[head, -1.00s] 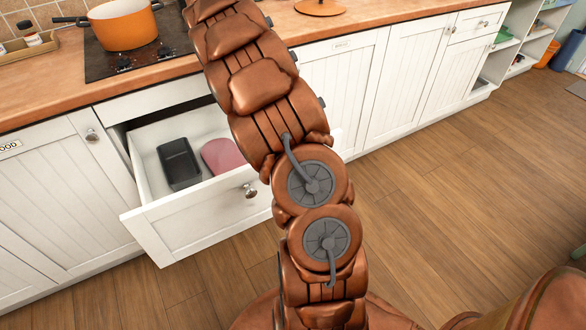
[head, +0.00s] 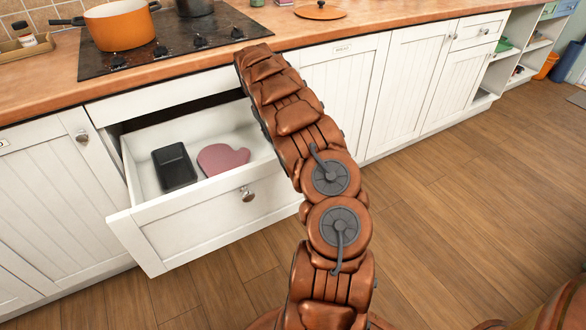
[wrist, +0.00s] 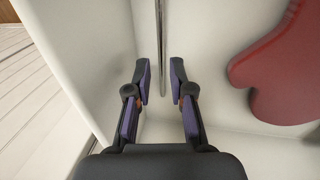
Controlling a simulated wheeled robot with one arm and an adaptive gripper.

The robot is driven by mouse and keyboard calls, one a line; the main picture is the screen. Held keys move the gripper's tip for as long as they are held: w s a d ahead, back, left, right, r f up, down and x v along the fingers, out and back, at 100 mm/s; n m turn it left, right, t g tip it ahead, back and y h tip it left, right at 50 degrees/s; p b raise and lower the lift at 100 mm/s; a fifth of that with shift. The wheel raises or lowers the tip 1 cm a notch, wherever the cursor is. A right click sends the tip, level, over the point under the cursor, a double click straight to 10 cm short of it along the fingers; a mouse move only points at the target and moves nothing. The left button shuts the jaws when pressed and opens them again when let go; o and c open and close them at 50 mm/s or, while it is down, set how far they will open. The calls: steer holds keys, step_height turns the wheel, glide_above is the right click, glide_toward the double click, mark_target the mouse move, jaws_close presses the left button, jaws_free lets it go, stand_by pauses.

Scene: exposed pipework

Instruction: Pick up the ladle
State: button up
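A thin silvery rod (wrist: 160,60), which looks like the ladle's handle, runs along the inside of the drawer near its wall in the wrist view. Its bowl is not visible, and I cannot make out the ladle in the head view. My gripper (wrist: 160,78) is open, with one finger on each side of the rod's line. The rod's lower end shows between the fingertips, and no contact is visible. In the head view my arm hides the gripper and the right end of the drawer.
The open drawer (head: 190,236) also holds a black tray (head: 174,167) and a pink-red mitt (head: 222,159); the mitt lies right of my gripper in the wrist view (wrist: 290,75). The countertop above carries an orange pot (head: 119,26) on the hob (head: 175,42). The floor in front is clear.

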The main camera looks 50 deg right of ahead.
steer(key=shift+s+d+f+b, duration=0.15)
steer(key=shift+d+f, duration=0.05)
steer(key=shift+f, duration=1.1)
steer(key=shift+s+d+f+b, duration=0.15)
steer(key=shift+f, duration=1.15)
jaws_close()
